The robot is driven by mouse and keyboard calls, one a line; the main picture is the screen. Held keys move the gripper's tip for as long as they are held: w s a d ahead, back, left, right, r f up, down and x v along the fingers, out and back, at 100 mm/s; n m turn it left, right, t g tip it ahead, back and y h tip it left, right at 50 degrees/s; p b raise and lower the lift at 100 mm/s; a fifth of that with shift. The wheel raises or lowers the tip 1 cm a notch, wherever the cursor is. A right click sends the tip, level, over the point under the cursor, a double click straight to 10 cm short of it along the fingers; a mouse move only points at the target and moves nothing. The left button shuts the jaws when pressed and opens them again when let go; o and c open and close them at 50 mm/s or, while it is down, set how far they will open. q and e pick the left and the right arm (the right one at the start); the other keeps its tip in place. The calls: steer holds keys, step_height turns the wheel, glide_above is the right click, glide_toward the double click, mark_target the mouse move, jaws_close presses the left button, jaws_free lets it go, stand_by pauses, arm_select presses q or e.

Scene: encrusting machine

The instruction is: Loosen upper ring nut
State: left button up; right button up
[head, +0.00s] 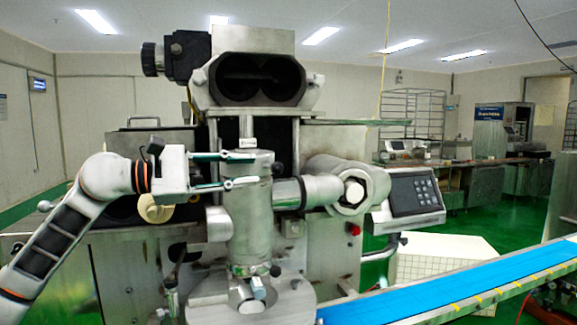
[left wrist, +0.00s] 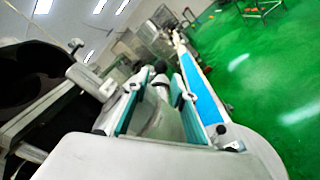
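The encrusting machine has an upright steel cylinder (head: 251,225) at its front middle. A short side pipe joins it to a large hexagonal metal fitting (head: 354,190) on the right. A collar with dark knobs (head: 250,269) sits at the cylinder's foot. I cannot tell for sure which part is the upper ring nut. My left gripper (head: 243,170) reaches in from the left at the cylinder's upper part, its teal-padded fingers apart, one above the other. In the left wrist view a grey metal surface (left wrist: 166,122) shows between the open fingers; contact is unclear. My right gripper is out of view.
A twin-opening dark head (head: 258,78) rises above the cylinder. A control panel (head: 411,196) stands right of the hexagonal fitting. A blue conveyor belt (head: 440,292) runs along the lower right.

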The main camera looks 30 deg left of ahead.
mark_target(271, 166)
arm_select(q)
steer(key=shift+w+d+r+p, duration=0.2)
steer(key=shift+w+d+p, duration=0.1)
steer(key=shift+w+d, duration=0.1)
steer(key=p+x, duration=0.2)
steer(key=x, duration=0.2)
steer(key=shift+w+d, duration=0.2)
steer(key=shift+w, duration=0.1)
steer(key=shift+w+d+f+p, duration=0.2)
steer(key=shift+w+d+p, duration=0.2)
steer(key=shift+w, duration=0.3)
jaws_close()
